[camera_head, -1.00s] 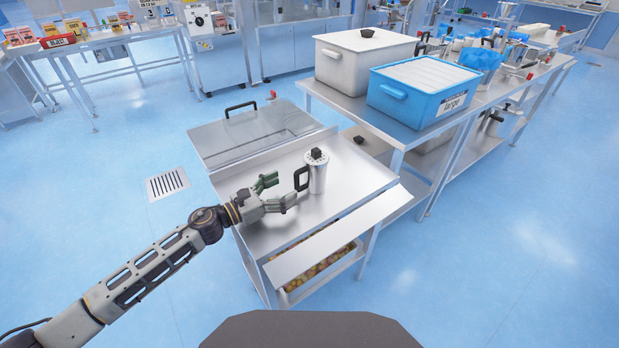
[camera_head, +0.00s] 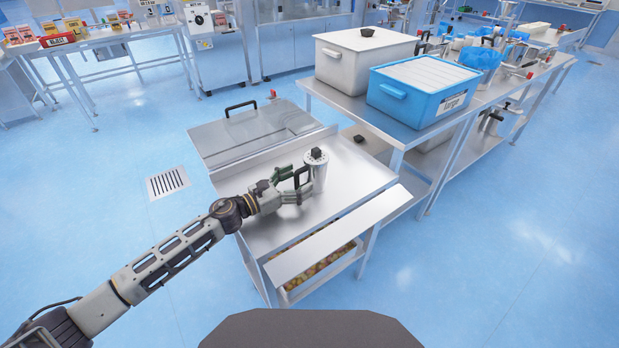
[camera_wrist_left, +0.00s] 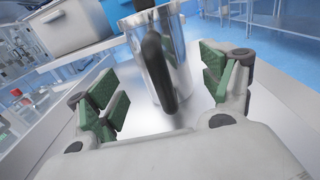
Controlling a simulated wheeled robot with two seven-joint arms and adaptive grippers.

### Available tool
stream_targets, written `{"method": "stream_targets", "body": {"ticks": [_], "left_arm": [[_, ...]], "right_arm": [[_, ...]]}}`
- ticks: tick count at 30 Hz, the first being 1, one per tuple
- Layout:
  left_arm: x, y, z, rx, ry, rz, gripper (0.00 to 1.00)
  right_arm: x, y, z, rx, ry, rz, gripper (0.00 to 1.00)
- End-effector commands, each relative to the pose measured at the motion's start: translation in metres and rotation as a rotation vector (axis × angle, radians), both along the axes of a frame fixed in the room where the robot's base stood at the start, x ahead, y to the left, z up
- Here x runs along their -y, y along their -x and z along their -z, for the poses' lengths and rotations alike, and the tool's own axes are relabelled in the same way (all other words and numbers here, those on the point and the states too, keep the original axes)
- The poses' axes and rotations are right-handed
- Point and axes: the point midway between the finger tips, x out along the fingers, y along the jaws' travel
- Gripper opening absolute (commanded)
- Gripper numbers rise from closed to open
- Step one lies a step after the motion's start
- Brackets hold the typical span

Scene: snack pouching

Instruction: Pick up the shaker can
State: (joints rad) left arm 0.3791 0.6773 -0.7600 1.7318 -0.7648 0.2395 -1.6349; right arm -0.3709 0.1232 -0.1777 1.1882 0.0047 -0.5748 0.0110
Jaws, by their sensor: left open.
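My left gripper (camera_head: 297,185) is open at the handle side of the can. In the left wrist view the can (camera_wrist_left: 178,62) stands ahead, and its black handle (camera_wrist_left: 158,65) points toward me, between the green-padded fingers (camera_wrist_left: 165,92). The fingers show gaps on both sides of the handle. The right gripper is not in view.
A raised bench at the right holds a blue bin (camera_head: 405,108) and a white bin (camera_head: 340,68). A tray of small yellowish pieces (camera_head: 322,265) sits under the front edge.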

Motion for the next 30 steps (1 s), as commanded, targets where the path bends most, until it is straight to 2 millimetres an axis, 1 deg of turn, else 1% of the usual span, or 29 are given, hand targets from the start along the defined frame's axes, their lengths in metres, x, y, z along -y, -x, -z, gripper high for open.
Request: {"method": "stream_targets", "body": {"ticks": [8, 16, 20, 24, 30], "left_arm": [[0.005, -0.003, -0.001, 0.001, 0.001, 0.001, 0.81], [0.024, -0.015, -0.002, 0.001, 0.001, -0.001, 0.81], [0.034, -0.022, -0.001, 0.0, 0.001, 0.0, 0.81], [0.041, -0.027, -0.001, 0.001, 0.001, 0.0, 0.81], [0.043, -0.029, 0.0, -0.001, -0.001, 0.0, 0.81]], "right_arm": [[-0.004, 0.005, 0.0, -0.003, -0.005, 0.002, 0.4], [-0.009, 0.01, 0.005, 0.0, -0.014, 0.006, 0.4], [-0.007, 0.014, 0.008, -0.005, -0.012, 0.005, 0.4], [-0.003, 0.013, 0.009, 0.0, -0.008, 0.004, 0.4], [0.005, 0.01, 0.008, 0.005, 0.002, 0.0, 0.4]]}}
